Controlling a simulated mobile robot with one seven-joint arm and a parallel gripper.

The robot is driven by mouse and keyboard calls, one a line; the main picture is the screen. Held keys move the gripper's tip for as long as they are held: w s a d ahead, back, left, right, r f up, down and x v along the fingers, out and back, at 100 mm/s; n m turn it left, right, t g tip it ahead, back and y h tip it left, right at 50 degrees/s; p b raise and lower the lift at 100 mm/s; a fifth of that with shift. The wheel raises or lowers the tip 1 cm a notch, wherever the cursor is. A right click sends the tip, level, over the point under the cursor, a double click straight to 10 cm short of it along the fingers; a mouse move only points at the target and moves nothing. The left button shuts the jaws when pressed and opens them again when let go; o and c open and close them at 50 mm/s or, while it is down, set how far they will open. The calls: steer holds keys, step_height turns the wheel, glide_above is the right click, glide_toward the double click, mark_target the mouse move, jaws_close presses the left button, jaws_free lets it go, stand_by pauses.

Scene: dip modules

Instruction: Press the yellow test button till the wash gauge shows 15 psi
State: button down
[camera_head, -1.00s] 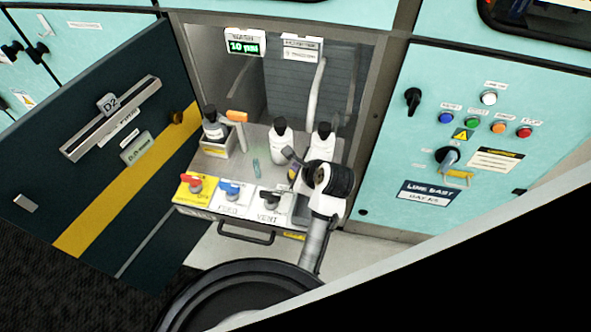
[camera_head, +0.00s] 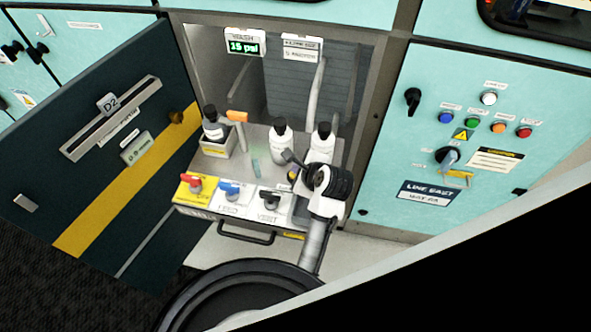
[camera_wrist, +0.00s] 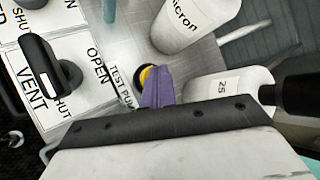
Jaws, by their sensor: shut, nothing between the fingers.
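The wash gauge (camera_head: 244,47) hangs at the top left of the open bay and its green display reads 15 psi. The yellow test button (camera_wrist: 147,74) sits in a dark ring beside a "TEST PU..." label (camera_wrist: 122,88) in the wrist view. My gripper (camera_wrist: 160,76) is shut and empty, its purple fingers covering part of the button. The tips are at the button; I cannot tell whether they press it or only hover.
Red, blue and black valve handles line the shelf front; the black vent handle (camera_wrist: 38,65) is left of my gripper. White bottles (camera_head: 282,143) stand behind, one labelled 25 (camera_wrist: 228,88) close to the fingers. The dark door (camera_head: 75,175) is open.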

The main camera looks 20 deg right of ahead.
steer(key=shift+r+p, duration=1)
steer(key=shift+p, duration=0.45)
step_height(320, 180, up, 3)
steer(key=p, duration=0.3)
steer(key=shift+r, duration=1)
